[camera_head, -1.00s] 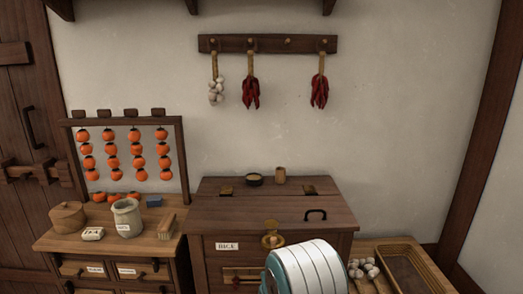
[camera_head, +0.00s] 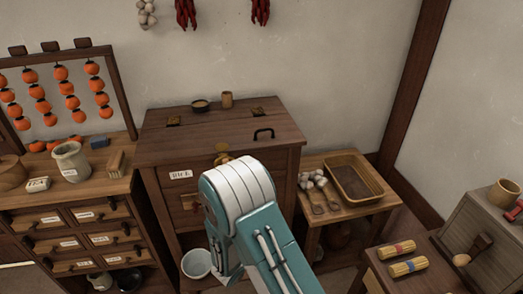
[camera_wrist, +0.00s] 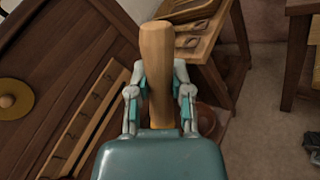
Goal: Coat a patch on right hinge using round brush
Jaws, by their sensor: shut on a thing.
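The right hinge (camera_head: 257,111) is a dark metal plate at the back right of the wooden rice chest's lid (camera_head: 210,135). The left hinge (camera_head: 173,121) is at the lid's back left. My gripper (camera_wrist: 160,90) is shut on a thick, plain wooden handle (camera_wrist: 156,50), seemingly the round brush's; no bristles show. In the head view my arm hides the gripper and what it holds. The gripper is in front of the chest, away from the hinge. A small dark bowl (camera_head: 200,105) with pale contents stands on the lid between the hinges.
A wooden cup (camera_head: 227,99) stands beside the bowl. A black handle (camera_head: 264,134) rises from the lid's right. A side table with a tray (camera_head: 355,180) is to the right. A drawer cabinet (camera_head: 70,220) with a jar (camera_head: 71,161) is to the left.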

